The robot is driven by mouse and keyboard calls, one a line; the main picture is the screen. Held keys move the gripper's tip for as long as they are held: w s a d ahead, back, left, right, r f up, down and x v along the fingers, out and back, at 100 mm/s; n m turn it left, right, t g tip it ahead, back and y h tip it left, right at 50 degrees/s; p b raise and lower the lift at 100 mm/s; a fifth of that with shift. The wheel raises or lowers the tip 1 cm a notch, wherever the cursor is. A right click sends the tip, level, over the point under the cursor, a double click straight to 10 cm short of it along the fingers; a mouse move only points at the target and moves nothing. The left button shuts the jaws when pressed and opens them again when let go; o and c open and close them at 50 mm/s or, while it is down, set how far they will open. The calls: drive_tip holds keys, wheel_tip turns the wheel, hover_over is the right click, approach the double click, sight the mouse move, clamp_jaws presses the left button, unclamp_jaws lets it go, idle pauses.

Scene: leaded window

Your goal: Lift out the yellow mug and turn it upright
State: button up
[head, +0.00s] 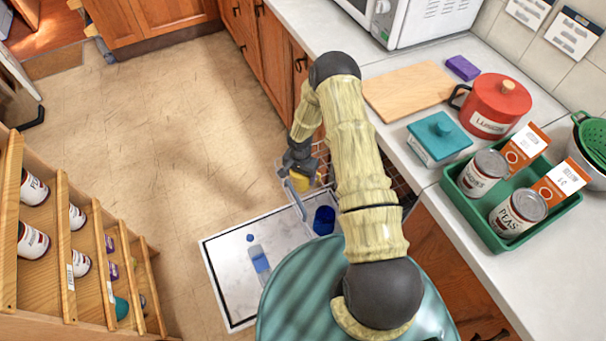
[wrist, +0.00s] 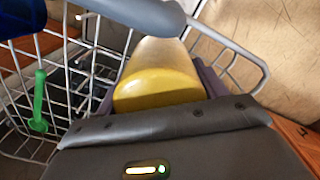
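The yellow mug (head: 301,183) is at the wire rack (head: 281,167), below the end of my arm in the head view. In the wrist view the yellow mug (wrist: 158,88) lies between the two fingers of my gripper (wrist: 157,90), and both fingers appear to press against its sides. My gripper (head: 300,170) points down at the rack in the head view. A smooth yellow rounded end of the mug faces the wrist camera. Its handle is hidden, and I cannot tell which end is its mouth.
A grey bar (wrist: 150,14) crosses close beyond the mug. A green utensil (wrist: 39,100) stands in the rack. A blue cup (head: 324,220) is near the open white door (head: 228,270). The counter holds a cutting board (head: 408,90), red pot (head: 492,104) and green tray (head: 477,215).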

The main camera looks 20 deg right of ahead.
drive_tip(key=shift+c, duration=0.3)
wheel_tip(320, 180, up, 10)
drive_tip(key=shift+r+b, duration=0.1)
drive_tip(key=shift+b, duration=0.3)
idle(0.8)
wheel_tip(320, 180, up, 6)
drive_tip(key=r+p, duration=0.1)
drive_tip(key=p, duration=0.2)
drive_tip(key=shift+s+d+f+n+p, duration=0.15)
drive_tip(key=shift+s+n+p, duration=0.2)
drive_tip(key=shift+s+n, duration=0.75)
drive_tip(key=shift+s+a+f+n+p, duration=0.15)
drive_tip(key=shift+s+n+p, duration=0.3)
drive_tip(key=shift+n, duration=1.2)
drive_tip(key=shift+s+d+f+n+p, duration=0.1)
drive_tip(key=shift+s+f+n+p, duration=0.15)
drive_tip(key=shift+s+n, duration=0.85)
drive_tip(key=shift+w+n, duration=0.25)
drive_tip(key=shift+w, duration=0.05)
